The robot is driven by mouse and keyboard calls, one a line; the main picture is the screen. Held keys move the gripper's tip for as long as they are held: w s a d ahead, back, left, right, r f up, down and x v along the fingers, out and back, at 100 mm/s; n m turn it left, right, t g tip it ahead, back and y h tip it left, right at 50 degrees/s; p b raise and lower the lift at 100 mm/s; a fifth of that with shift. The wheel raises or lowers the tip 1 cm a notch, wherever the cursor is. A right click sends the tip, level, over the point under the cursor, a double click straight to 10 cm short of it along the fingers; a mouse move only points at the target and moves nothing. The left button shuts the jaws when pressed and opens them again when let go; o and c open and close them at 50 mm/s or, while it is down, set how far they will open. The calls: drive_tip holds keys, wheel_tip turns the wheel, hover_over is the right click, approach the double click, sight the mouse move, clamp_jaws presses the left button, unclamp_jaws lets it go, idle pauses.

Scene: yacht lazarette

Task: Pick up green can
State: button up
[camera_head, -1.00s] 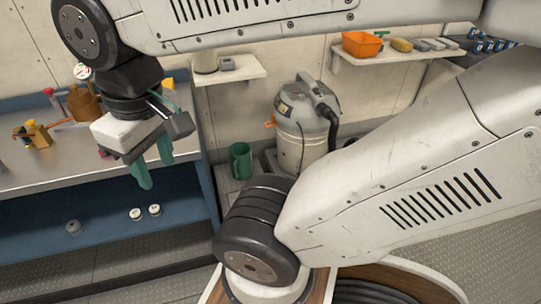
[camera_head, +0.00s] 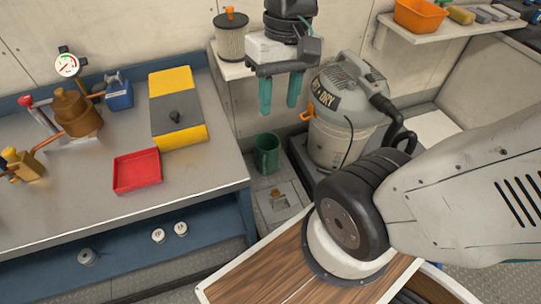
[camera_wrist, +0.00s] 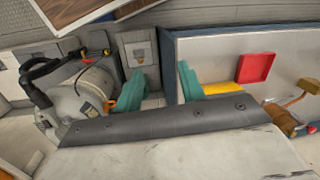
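A green can (camera_head: 266,153), like an open-topped mug, stands upright low down in the gap between the workbench and the grey vacuum cleaner. My gripper (camera_head: 280,94) hangs above it in the head view, fingers pointing down and slightly right of the can in the picture. Its two teal fingers are apart with nothing between them. In the wrist view my gripper (camera_wrist: 163,84) also shows its fingers spread. I cannot make out the can in that view.
The vacuum cleaner (camera_head: 345,115) stands close right of the can. The workbench (camera_head: 215,172) is close on the left, with a red tray (camera_head: 137,171) and a yellow-grey box (camera_head: 178,108). A wall shelf (camera_head: 235,70) holds a filter canister (camera_head: 231,38) behind my gripper.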

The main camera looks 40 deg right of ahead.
drive_tip(key=w+d+f+m+t+y, duration=0.1)
drive_tip(key=w+d+f+m+y, duration=0.3)
drive_tip(key=w+f, duration=0.4)
drive_tip(key=w+d+f+m+t+y, duration=0.15)
drive_tip(key=w+f+m+y, duration=0.4)
drive_tip(key=f, duration=0.55)
drive_tip(key=w+d+f+m+t+y, duration=0.2)
drive_tip(key=w+f+m, duration=0.5)
drive_tip(key=w+f, duration=0.15)
drive_tip(key=w+d+f+m+t+h, duration=0.1)
drive_tip(key=d+f+m+t+h, duration=0.45)
drive_tip(key=f, duration=0.75)
drive_tip(key=w+d+f+m+t+h, duration=0.1)
drive_tip(key=d+f+m+t+h, duration=0.15)
drive_tip(key=d+f+m, duration=0.85)
drive_tip(key=w+a+f+n, duration=0.2)
drive_tip(key=w+a+f, duration=0.3)
drive_tip(key=w+f, duration=0.1)
drive_tip(key=shift+w+a+f+n+t, duration=0.3)
drive_tip(key=shift+n+t, duration=0.05)
drive_tip(key=shift+n, duration=0.05)
